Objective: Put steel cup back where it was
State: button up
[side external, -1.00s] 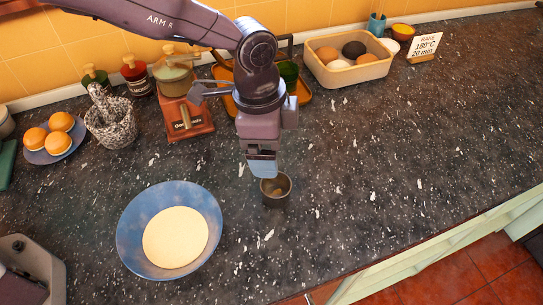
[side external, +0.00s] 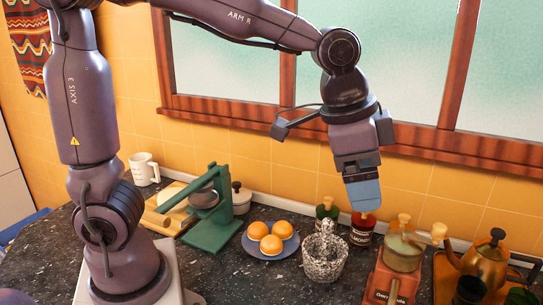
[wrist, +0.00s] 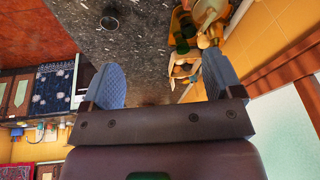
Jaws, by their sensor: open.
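The steel cup shows as a small dark round cup (wrist: 110,23) on the speckled dark counter (wrist: 140,45), near the top of the wrist view. It stands well apart from my gripper. It is outside the side external view. My gripper (side external: 363,195) hangs raised in front of the tiled wall in the side external view. In the wrist view its two blue finger pads are spread wide, with nothing between them (wrist: 162,82).
Below my gripper in the side external view stand a mortar (side external: 325,255), a plate of orange buns (side external: 270,241), a coffee grinder (side external: 398,262) and a brass kettle (side external: 484,264). A green press (side external: 212,222) is further left. Counter around the cup looks clear.

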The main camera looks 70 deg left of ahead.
jog(key=s+a+n+t+y, duration=0.1)
jog(key=s+a+n+t, duration=0.1)
jog(key=s+a+n, duration=0.4)
jog(key=s+a, duration=0.4)
jog(key=s, duration=0.4)
jog(key=shift+a+r+n, duration=0.15)
jog(key=shift+r+n, duration=0.15)
jog(key=shift+r, duration=0.05)
jog(key=shift+s, duration=0.1)
